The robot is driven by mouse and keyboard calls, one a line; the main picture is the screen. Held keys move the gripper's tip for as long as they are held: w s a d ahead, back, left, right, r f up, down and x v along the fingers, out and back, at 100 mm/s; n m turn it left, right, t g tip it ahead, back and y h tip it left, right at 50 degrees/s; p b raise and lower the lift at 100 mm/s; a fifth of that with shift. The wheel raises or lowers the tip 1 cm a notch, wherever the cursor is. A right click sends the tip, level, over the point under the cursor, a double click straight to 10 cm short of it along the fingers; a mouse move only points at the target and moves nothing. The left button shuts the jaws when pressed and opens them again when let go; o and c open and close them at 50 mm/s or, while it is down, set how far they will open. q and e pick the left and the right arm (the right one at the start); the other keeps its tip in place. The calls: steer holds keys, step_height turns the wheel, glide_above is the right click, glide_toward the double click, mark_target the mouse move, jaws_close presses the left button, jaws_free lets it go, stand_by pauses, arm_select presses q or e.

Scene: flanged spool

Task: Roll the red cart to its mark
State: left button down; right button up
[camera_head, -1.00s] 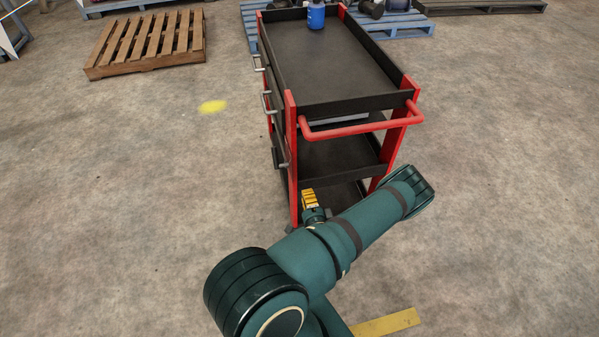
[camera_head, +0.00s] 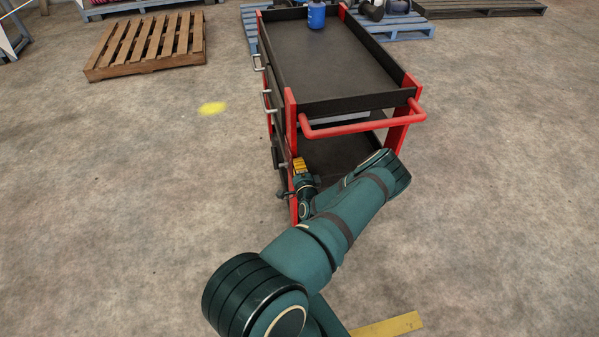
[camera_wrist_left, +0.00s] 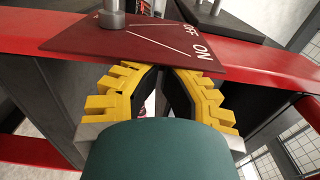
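The red cart (camera_head: 410,112) is a black-topped trolley with red posts and a red push bar (camera_head: 363,122) on its near end. My left gripper (camera_head: 300,166), with yellow fingers, is low at the cart's near left post, below the bar. In the left wrist view, the fingers (camera_wrist_left: 165,72) reach to a dark red plate (camera_wrist_left: 110,44) lettered OFF and ON. A metal stem (camera_wrist_left: 112,15) stands on the plate. The plate hides the fingertips, so their closing is unclear. A round yellow patch (camera_head: 212,108) lies on the floor left of the cart. My right gripper is out of view.
A blue container (camera_head: 316,16) stands at the far end of the cart's top. A wooden pallet (camera_head: 146,47) is at the back left, with blue pallets (camera_head: 402,24) behind the cart. A yellow strip (camera_head: 388,326) lies in front. Floor on both sides is clear.

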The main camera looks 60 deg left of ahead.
mark_target(295, 157)
arm_select(q)
steer(key=shift+a, duration=0.1)
steer(key=x, duration=0.3)
steer(key=shift+w+a+r, duration=0.15)
steer(key=shift+a, duration=0.1)
steer(key=shift+r, duration=0.1)
steer(key=shift+d, duration=0.1)
